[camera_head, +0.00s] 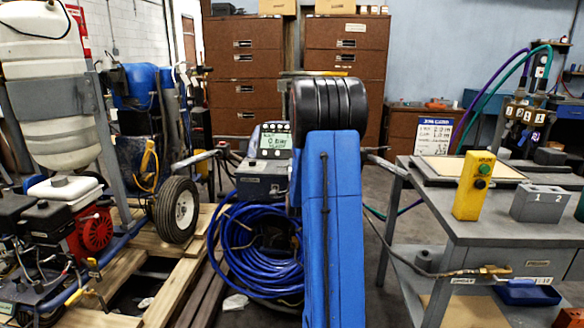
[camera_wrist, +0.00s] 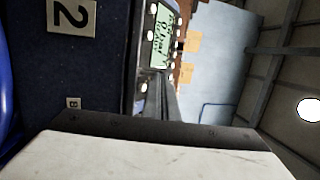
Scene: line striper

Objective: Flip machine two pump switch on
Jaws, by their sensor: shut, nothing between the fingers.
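I cannot make out the pump switch in either view. My gripper (camera_wrist: 150,125) shows only as a pale block with a dark edge in the wrist view, close to the panel. It is shut and empty. My blue arm hides it in the head view.
A coiled blue hose (camera_head: 250,250) hangs below the console. Another machine with a white tank (camera_head: 45,70) and red engine (camera_head: 92,229) stands left on wooden pallets. A grey cart (camera_head: 490,232) at right carries a yellow button box (camera_head: 473,187) and a grey "1 2" block (camera_head: 538,204).

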